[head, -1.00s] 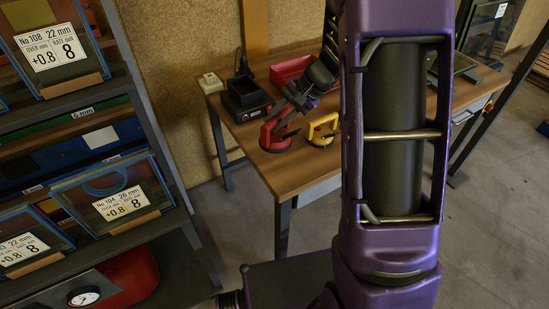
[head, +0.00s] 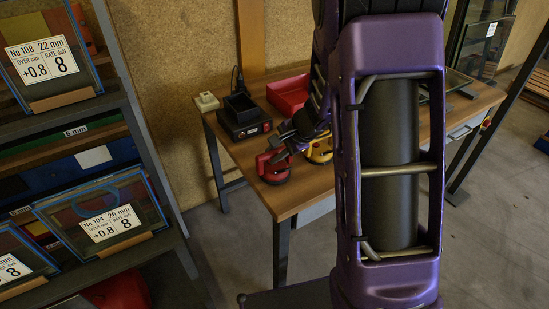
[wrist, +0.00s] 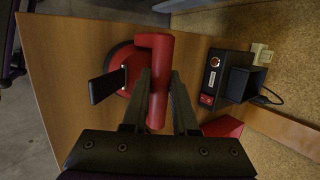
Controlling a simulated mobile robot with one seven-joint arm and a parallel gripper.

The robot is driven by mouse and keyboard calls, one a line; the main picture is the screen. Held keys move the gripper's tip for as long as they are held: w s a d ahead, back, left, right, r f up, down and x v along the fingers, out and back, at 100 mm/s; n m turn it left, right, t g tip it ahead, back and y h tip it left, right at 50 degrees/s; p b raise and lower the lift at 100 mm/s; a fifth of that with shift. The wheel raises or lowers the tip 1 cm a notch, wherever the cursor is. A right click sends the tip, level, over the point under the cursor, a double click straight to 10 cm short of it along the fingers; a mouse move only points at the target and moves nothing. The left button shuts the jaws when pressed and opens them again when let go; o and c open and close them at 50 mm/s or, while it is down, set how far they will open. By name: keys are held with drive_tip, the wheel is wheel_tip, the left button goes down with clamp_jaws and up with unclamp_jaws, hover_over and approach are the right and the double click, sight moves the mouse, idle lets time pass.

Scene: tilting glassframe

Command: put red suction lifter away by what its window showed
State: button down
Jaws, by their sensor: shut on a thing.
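The red suction lifter (head: 272,168) is at the front left part of the workbench (head: 240,160) in the head view. My gripper (head: 287,143) is at its upper side. In the wrist view my gripper (wrist: 159,98) is shut on the lifter's red bar handle (wrist: 160,65), one finger on each side. The round red-and-black pad and a black lever (wrist: 107,86) show left of the handle. I cannot tell whether the pad touches the bench. No window reading on the lifter is legible. A yellow lifter (head: 320,152) stands just right of the red one, partly hidden by my arm.
A black box with a tray (head: 243,120) and a red bin (head: 289,95) stand at the bench's back. My arm hides the bench's middle.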

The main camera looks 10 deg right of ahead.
drive_tip(key=shift+f, duration=0.25)
drive_tip(key=shift+f, duration=0.15)
drive_tip(key=c, duration=0.7)
unclamp_jaws()
drive_tip(key=shift+d+r, duration=0.1)
drive_tip(key=shift+r, duration=0.3)
drive_tip(key=p+v, duration=0.3)
drive_tip(key=v, duration=0.8)
drive_tip(key=shift+s+d+r, duration=0.1)
drive_tip(key=shift+s+r, duration=0.1)
drive_tip(key=shift+s, duration=0.1)
